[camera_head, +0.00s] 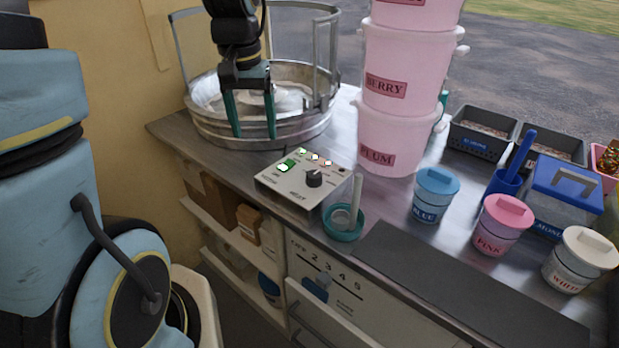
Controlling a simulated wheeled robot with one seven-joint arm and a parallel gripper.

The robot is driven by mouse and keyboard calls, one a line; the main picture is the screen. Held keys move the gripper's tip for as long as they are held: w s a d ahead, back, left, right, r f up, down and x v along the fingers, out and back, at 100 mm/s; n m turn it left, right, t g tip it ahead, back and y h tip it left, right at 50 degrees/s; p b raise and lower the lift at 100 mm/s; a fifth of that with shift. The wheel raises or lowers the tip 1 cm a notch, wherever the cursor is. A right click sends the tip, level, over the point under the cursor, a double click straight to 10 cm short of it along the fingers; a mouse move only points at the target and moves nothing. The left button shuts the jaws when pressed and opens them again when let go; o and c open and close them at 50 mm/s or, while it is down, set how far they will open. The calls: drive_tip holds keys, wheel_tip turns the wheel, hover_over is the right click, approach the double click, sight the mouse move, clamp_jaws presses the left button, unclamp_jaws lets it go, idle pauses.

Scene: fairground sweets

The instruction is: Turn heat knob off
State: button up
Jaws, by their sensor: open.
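The heat knob (314,178) is a round dark knob on top of a pale control box (288,196) near the counter's front edge. A light pointer line shows on the knob, but its setting is too small to read. The box also carries a green lit switch (286,166) and a row of small lights along its back edge. My gripper (253,134) points down with two green fingers apart, empty. It is up and to the left of the box, in front of the metal bowl, and not touching the knob.
A large metal bowl (204,128) with upright guards stands behind my gripper. Stacked pink tubs (388,128) rise right of the box. A teal cup (343,228) with a scoop sits close to the box's right corner. A dark mat (450,285) lies clear at the front right.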

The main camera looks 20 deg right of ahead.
sight(313, 174)
drive_tip(key=s+d+m+b, duration=0.2)
drive_tip(key=s+d+m, duration=0.1)
drive_tip(key=d, duration=0.8)
drive_tip(key=shift+g, duration=0.4)
drive_tip(key=f, duration=0.3)
drive_tip(key=f+p, duration=0.1)
drive_tip(key=f, duration=0.3)
drive_tip(key=f+p, duration=0.1)
drive_tip(key=f, duration=0.3)
drive_tip(key=shift+s+f, duration=0.15)
drive_tip(key=shift+s, duration=0.2)
clamp_jaws()
